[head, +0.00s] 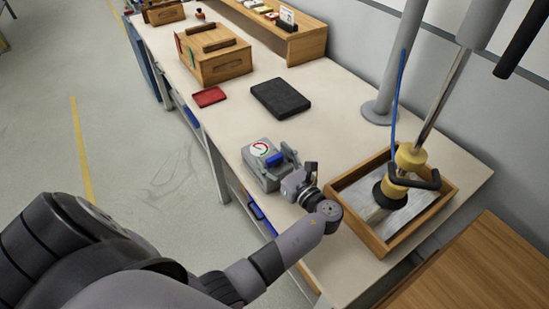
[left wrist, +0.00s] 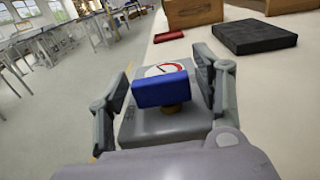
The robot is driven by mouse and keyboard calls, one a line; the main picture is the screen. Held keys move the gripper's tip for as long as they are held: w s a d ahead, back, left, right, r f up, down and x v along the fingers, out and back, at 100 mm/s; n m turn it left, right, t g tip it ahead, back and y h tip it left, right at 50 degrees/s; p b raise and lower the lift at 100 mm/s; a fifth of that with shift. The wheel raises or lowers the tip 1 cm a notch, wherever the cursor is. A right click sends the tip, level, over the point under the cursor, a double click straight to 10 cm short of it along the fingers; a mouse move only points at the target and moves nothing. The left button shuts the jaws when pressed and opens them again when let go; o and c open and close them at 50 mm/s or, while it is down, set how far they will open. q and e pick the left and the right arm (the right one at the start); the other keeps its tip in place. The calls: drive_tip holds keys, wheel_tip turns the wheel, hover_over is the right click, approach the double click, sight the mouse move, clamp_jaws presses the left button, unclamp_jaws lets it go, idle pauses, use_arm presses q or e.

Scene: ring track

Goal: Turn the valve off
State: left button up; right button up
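The valve is a grey box (head: 262,176) with a round white, red and green dial (head: 260,148) and a blue handle (head: 268,159), near the table's front edge. My left gripper (head: 284,168) is at the box, coming from its near side. In the left wrist view the blue handle (left wrist: 160,88) lies crosswise between my two spread fingers. A gap shows on the left of the handle; the right finger is close to its end, and contact cannot be told. The handle partly covers the dial (left wrist: 165,69). My right gripper is not in view.
A black slab (head: 280,99), a red tray (head: 209,97) and a wooden box (head: 214,58) lie farther along the white table. A wooden tray (head: 365,232) with a gold and black fitting on a rod stands right of the valve. Clear tabletop lies behind the valve.

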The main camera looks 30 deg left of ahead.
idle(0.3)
use_arm(q)
drive_tip(key=v, duration=0.7)
drive_tip(key=shift+d, duration=0.25)
